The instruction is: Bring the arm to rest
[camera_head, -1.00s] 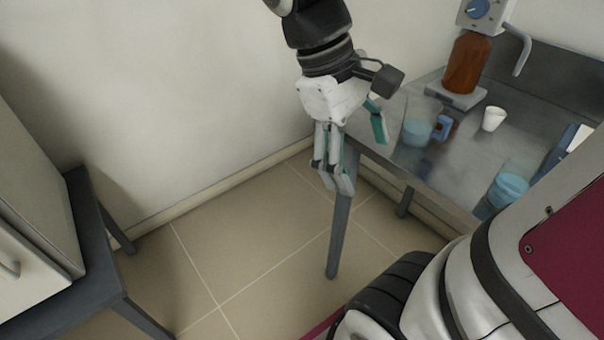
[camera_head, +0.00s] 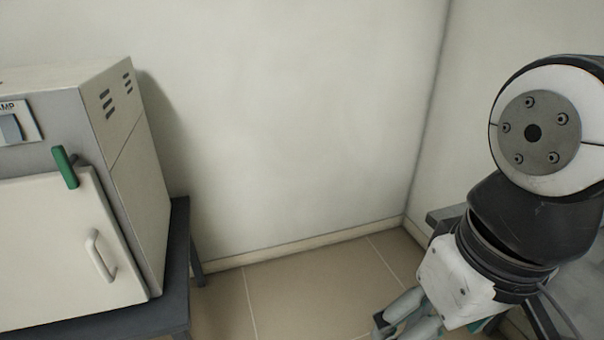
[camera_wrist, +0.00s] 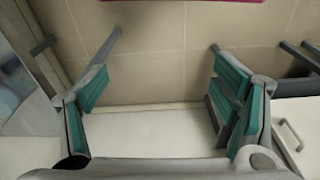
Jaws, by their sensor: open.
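My gripper shows at the bottom right of the head view (camera_head: 408,322), pointing down beside the wall corner, with its fingertips partly cut off by the frame edge. In the wrist view my gripper (camera_wrist: 162,84) is open. Its teal-padded fingers stand wide apart, with nothing between them but tiled floor and white wall behind. My arm hangs at the right of the head view, in front of a metal table (camera_head: 447,213) that it mostly hides.
A muffle furnace (camera_head: 140,150) with a closed door (camera_head: 60,245), a handle and a green lever (camera_head: 65,167) stands on a dark table (camera_head: 180,240) at the left. Its handle also shows in the wrist view. Bare floor (camera_head: 290,290) lies between furnace and arm.

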